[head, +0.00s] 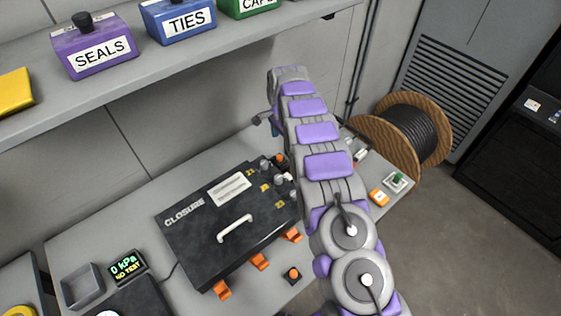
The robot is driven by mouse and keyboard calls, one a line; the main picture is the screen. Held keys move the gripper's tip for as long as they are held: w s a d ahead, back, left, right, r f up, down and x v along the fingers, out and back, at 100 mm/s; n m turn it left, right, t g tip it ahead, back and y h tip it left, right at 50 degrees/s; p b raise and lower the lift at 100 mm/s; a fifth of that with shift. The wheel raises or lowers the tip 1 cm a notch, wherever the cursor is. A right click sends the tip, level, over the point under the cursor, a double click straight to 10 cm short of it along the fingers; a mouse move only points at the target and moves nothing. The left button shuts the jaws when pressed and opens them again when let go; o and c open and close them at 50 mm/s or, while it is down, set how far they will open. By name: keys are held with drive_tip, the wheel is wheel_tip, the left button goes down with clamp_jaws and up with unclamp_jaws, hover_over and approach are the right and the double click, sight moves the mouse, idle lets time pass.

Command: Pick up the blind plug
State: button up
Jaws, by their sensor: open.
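The black box marked CLOSURE (195,238) lies on the grey bench with a white handle on its lid. Grey and dark round fittings (265,165) stand at its right end beside yellow port numbers. A small black piece with an orange top (292,273) lies on the bench in front of the box; I cannot tell whether it is the blind plug. My arm reaches up and away along the right of the box. My gripper (266,118) shows only in part at the arm's far end, small, above the back of the bench. It is open; I see nothing held.
Orange latches (260,262) stick out along the box's front. A pressure display (127,267) and grey tray (82,287) are at left. A shelf (180,62) with bins overhangs the bench.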

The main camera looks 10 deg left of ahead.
sight(280, 155)
wheel_tip(280, 155, down, 6)
drive_tip(key=shift+s+a+f+b, duration=0.1)
drive_tip(key=shift+f+b, duration=0.1)
drive_tip(key=shift+b, duration=0.25)
drive_tip(key=shift+w+a+f+b, duration=0.1)
drive_tip(key=shift+f+b, duration=0.1)
drive_tip(key=shift+f, duration=0.75)
drive_tip(key=shift+w+f+b, duration=0.1)
drive_tip(key=shift+f+b, duration=0.05)
drive_tip(key=shift+f, duration=0.8)
drive_tip(key=shift+w+a+f+b, duration=0.1)
drive_tip(key=shift+f+b, duration=0.1)
drive_tip(key=shift+f, duration=0.75)
drive_tip(key=shift+d, duration=0.1)
drive_tip(key=c, duration=1.2)
drive_tip(key=shift+c, duration=0.2)
drive_tip(key=shift+r, duration=0.1)
wheel_tip(280, 155, up, 10)
drive_tip(key=shift+f+p, duration=0.25)
drive_tip(key=shift+p, duration=0.55)
drive_tip(key=shift+n+g+y, duration=0.5)
drive_tip(key=shift+g, duration=0.1)
drive_tip(key=shift+w+f, duration=0.1)
drive_tip(key=shift+f, duration=4.3)
